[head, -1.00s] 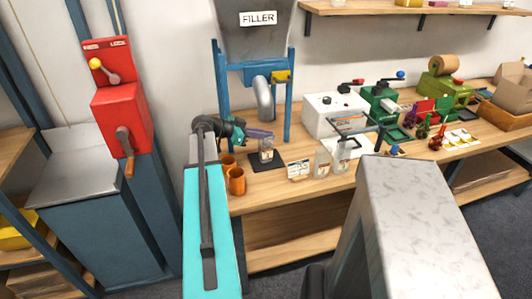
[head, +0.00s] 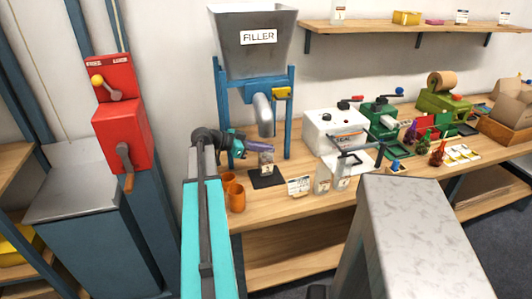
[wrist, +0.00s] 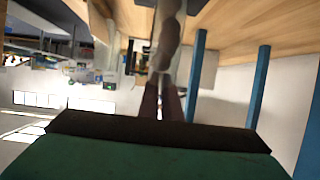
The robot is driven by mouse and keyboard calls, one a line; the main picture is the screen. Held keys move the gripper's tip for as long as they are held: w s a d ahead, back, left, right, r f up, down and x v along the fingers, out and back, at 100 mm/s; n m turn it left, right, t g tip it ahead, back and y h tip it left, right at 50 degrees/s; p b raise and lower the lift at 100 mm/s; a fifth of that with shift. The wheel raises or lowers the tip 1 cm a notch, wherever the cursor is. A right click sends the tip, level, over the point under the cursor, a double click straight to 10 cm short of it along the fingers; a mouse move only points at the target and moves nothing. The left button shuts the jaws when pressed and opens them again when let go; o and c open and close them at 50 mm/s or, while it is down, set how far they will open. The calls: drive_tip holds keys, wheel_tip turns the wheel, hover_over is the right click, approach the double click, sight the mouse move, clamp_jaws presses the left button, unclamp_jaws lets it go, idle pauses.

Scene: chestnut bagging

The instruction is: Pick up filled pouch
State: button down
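The filled pouch (head: 266,168) is small and clear, with a pale label and brown contents. In the head view it stands upright at the black pad (head: 268,181) under the filler's spout. My gripper (head: 268,148) reaches in from the left at the pouch's top. In the wrist view, the fingers (wrist: 161,98) are close together with a narrow gap, and the pouch (wrist: 168,35) extends straight beyond their tips, with brown lumps showing. The fingers appear shut on its upper part. The exact contact is blurred. I see no clear gap between pouch and pad.
The filler (head: 258,50) and its blue posts stand close around the pouch. Copper cups (head: 236,197) stand front left. A label card (head: 299,186) and clear pouches (head: 323,180) stand to the right. The white sealer (head: 335,131) is farther right.

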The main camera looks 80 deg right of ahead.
drive_tip(key=shift+r, duration=0.75)
drive_tip(key=shift+a+r+b, duration=0.2)
drive_tip(key=shift+a+b, duration=0.05)
drive_tip(key=shift+b, duration=0.05)
drive_tip(key=s+a+b, duration=0.3)
drive_tip(key=a+b, duration=0.2)
drive_tip(key=a, duration=0.7)
drive_tip(key=shift+s+a+r, duration=0.2)
drive_tip(key=shift+s+r, duration=0.05)
drive_tip(key=shift+r, duration=0.2)
drive_tip(key=b, duration=0.3)
drive_tip(key=shift+a, duration=0.2)
drive_tip(key=a+b, duration=0.1)
drive_tip(key=b, duration=0.6)
drive_tip(key=shift+s+a+r, duration=0.1)
drive_tip(key=shift+s+a, duration=0.05)
drive_tip(key=shift+s, duration=0.05)
drive_tip(key=shift+s+a+r+b, duration=0.2)
drive_tip(key=shift+a+b, duration=0.25)
drive_tip(key=shift+b, duration=0.75)
